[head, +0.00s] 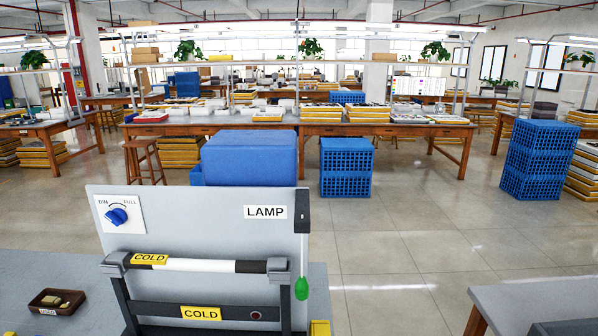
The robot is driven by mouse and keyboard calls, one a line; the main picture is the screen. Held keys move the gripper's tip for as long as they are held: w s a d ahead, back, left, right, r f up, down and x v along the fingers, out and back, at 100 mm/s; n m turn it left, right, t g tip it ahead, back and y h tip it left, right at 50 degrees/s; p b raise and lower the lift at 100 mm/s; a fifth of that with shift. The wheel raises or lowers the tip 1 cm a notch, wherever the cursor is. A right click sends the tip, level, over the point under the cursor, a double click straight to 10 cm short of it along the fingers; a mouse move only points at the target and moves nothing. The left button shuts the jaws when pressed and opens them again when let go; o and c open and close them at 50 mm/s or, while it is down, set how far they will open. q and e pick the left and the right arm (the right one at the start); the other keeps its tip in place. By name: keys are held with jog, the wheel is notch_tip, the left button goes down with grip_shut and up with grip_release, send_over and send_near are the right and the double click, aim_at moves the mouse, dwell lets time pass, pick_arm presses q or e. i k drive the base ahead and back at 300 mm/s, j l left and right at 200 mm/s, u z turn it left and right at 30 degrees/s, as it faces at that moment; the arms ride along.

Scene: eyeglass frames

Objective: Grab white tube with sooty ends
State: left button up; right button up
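A white tube (200,265) lies level across the front of a grey upright panel (210,220). Its right end (250,267) is black. Its left end sits behind a yellow COLD label (149,259), so I cannot tell that end's colour. The tube runs between two grey end holders, left (115,263) and right (279,269).
The panel has a blue dimmer knob (117,216), a LAMP label (265,212) and a hanging green pull (301,288). A dark bar below carries another COLD label (201,313). A brown USED tray (57,302) holds small pieces. Another grey table (540,300) stands right.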

aim_at(138, 262)
jog(key=j+u, duration=0.25)
jog(key=j, duration=0.75)
jog(key=i+j+u, duration=0.2)
jog(key=j, duration=0.8)
jog(key=k, duration=0.1)
